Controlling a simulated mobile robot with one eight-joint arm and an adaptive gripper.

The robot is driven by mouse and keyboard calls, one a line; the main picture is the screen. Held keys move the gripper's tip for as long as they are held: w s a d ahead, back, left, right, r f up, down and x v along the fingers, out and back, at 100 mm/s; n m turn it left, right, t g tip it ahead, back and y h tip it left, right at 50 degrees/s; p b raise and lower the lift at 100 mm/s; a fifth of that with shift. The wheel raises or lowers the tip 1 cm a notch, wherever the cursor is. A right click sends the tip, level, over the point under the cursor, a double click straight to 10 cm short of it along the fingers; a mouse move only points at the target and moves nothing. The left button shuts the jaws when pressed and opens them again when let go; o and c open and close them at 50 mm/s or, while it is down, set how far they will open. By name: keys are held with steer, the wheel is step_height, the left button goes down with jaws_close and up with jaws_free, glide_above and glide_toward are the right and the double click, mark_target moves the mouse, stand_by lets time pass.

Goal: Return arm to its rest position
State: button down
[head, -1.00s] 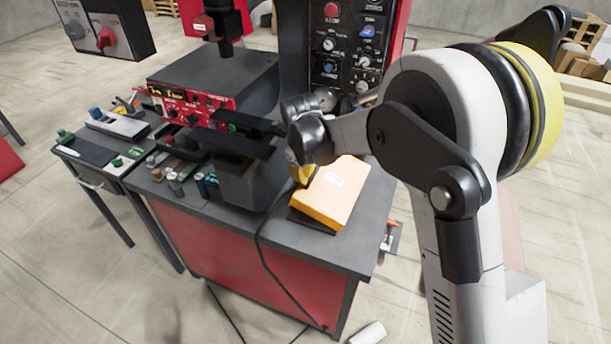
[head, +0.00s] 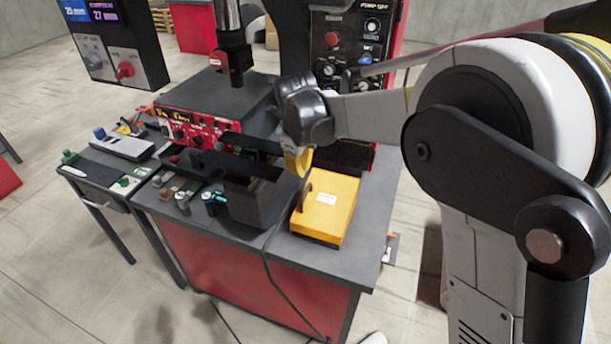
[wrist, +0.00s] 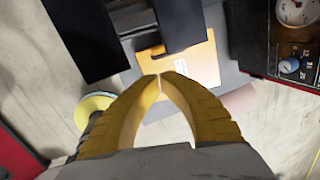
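My arm reaches in from the right of the head view, over the workbench (head: 262,262). My gripper (head: 297,172) has yellow fingers and hangs above the bench, close to the left of a yellow box (head: 327,212) in the picture. In the wrist view, the two curved fingers of my gripper (wrist: 160,77) meet at the tips with nothing visible between them. The yellow box also shows beyond the fingertips in the wrist view (wrist: 205,68). In the head view the fingertips are partly hidden by the wrist.
A red-fronted control unit (head: 192,128) stands on the bench left of my gripper. A dark panel with knobs and gauges (head: 345,60) rises behind it. Small parts (head: 183,198) lie at the bench's left edge. A side table (head: 108,165) stands at left, with open floor around.

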steer(key=s+d+r+n+t+b, duration=0.1)
steer(key=s+d+r+n, duration=0.2)
steer(key=s+d+n, duration=0.15)
steer(key=s+d+r+n+b, duration=0.2)
steer(key=s+d+r+n, duration=0.1)
steer(key=d, duration=0.3)
steer(key=s+d+f+n+t+b, duration=0.1)
steer(key=s+d+f+n+b, duration=0.1)
steer(key=s+d+n, duration=0.5)
steer(key=s+d+f+n+t+b, duration=0.1)
steer(key=s+d+n, duration=0.5)
steer(key=s, duration=0.6)
step_height(320, 180, down, 2)
steer(key=shift+s+d+f+n+t+b, duration=0.15)
steer(key=shift+d+n+t+b, duration=0.4)
steer(key=shift+n, duration=0.7)
steer(key=shift+a+t, duration=0.2)
steer(key=shift+t, duration=0.05)
